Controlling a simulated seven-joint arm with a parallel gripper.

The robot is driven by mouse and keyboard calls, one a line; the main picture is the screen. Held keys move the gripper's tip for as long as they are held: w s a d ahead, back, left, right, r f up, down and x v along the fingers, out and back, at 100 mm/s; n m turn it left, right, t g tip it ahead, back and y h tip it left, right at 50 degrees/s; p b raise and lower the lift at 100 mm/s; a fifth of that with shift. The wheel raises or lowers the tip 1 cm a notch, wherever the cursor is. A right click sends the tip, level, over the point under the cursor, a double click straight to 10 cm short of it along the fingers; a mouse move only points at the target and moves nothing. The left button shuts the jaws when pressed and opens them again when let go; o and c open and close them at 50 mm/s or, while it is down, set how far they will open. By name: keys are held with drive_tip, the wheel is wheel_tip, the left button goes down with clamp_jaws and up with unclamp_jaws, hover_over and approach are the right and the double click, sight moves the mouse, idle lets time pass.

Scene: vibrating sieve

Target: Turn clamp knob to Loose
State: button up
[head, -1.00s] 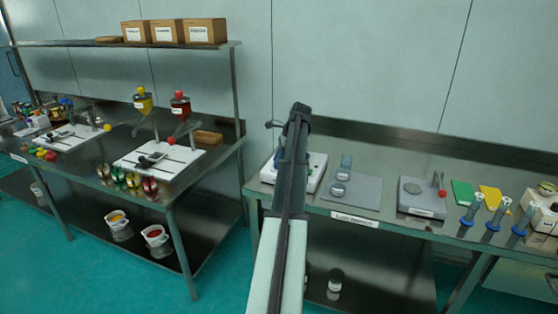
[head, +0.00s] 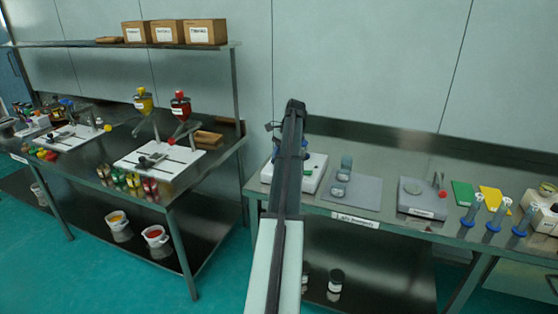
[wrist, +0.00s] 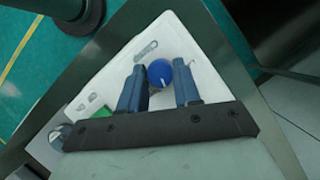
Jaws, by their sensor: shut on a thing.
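The clamp knob (wrist: 160,73) is round and blue, on a white machine base, in the wrist view. A short white line on it points down and slightly right in that picture. My gripper (wrist: 160,68) has its two dark blue fingers on either side of the knob, shut on it. The white machine base (wrist: 185,45) shows a slot-shaped printed mark above the knob; its lettering is too small to read. In the head view the white base (head: 316,171) stands on the right-hand bench, and my arm hides the knob and gripper.
A green button (wrist: 102,112) lies near the left finger. In the head view, a grey mat (head: 362,195) with small containers is right of the base, then a scale (head: 422,208). A bench label (head: 354,220) is on the front edge.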

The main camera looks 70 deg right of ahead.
idle(0.3)
drive_tip(key=o, duration=1)
